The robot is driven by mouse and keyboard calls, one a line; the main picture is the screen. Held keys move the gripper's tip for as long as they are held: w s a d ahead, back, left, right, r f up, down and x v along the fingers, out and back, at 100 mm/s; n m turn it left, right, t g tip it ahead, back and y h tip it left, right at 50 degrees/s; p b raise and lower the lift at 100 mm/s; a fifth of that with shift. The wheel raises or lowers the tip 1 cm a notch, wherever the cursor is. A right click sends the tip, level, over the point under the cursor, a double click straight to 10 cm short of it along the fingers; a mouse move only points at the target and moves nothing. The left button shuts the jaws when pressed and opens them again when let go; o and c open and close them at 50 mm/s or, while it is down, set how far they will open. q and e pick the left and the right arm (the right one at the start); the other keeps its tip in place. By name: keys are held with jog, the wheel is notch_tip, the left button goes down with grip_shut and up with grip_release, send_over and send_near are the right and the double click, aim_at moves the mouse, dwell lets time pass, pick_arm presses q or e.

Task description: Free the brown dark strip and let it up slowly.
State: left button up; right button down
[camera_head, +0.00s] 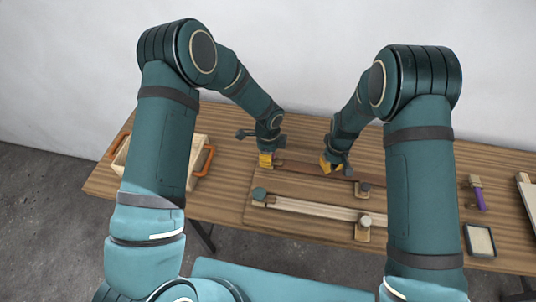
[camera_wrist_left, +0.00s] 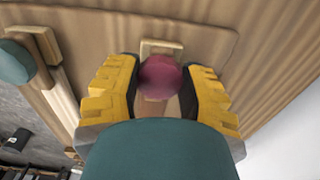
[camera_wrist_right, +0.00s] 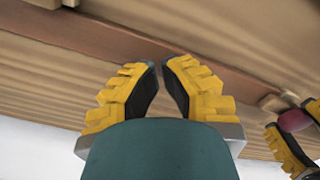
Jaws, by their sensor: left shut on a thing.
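The brown dark strip (camera_head: 308,170) lies along the far part of a wooden base board. It also shows in the right wrist view (camera_wrist_right: 225,78), running across behind the fingertips. My left gripper (camera_head: 266,160) is shut on a dark red knob (camera_wrist_left: 160,77) at the strip's left end, above a small pale wooden block (camera_wrist_left: 162,47). My right gripper (camera_wrist_right: 159,62) has its fingertips almost together over the strip's middle. I cannot tell whether they touch it. A grey-knobbed block (camera_head: 362,189) sits near the strip's right end, partly beside my right arm.
A pale strip (camera_head: 310,208) lies nearer, with a teal knob (camera_head: 259,193) and a light grey knob (camera_head: 365,221) at its ends. A crate with orange handles (camera_head: 203,160) stands left. A purple-handled tool (camera_head: 480,200) and a framed pad (camera_head: 480,240) lie right.

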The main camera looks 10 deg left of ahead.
jog(key=shift+f, duration=0.3)
jog(key=shift+f, duration=0.5)
pick_arm(q)
jog(key=shift+f, duration=0.1)
pick_arm(e)
jog(key=shift+f, duration=0.25)
dwell(0.4)
